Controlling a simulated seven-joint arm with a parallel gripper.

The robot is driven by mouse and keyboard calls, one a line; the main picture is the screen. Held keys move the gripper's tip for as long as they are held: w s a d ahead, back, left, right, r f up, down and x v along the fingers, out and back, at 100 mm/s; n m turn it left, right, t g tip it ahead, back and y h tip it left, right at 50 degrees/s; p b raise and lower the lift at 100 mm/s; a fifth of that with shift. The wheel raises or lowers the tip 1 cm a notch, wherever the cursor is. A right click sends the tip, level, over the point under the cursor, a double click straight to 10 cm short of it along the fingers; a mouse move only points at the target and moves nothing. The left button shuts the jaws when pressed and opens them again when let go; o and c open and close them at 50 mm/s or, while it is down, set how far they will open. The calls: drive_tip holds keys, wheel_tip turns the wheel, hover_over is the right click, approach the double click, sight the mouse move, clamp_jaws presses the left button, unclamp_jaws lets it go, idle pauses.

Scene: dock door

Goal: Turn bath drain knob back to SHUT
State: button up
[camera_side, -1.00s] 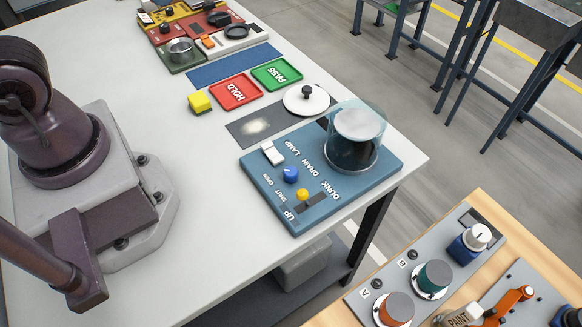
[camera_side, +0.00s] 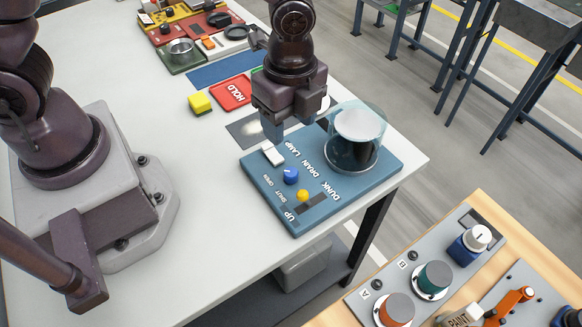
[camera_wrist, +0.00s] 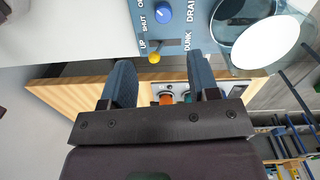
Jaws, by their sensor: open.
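The blue drain knob (camera_side: 291,175) sits on the blue bath panel (camera_side: 352,196), beside the printed words OPEN, SHUT and DRAIN. The wrist view also shows the drain knob (camera_wrist: 162,12), with SHUT to its left and its pointer hard to make out. My gripper (camera_side: 287,128) hangs over the far edge of the panel near the white lamp switch (camera_side: 272,153), apart from the drain knob. In the wrist view my gripper's fingers (camera_wrist: 160,75) are spread with nothing between them.
A yellow-tipped lever (camera_side: 303,195) in a slot and a clear-walled tank (camera_side: 353,145) flank the knob. A red HOLD tray (camera_side: 235,92) and yellow block (camera_side: 199,103) lie on the table behind. A wooden bench (camera_side: 480,210) with knobs stands at lower right.

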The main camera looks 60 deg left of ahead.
sight(291, 172)
drive_tip(key=shift+m, duration=0.6)
wheel_tip(291, 172, down, 13)
drive_tip(key=shift+w+r, duration=0.1)
drive_tip(key=shift+w, duration=0.05)
drive_tip(key=shift+c, duration=0.5)
drive_tip(key=c, duration=0.8)
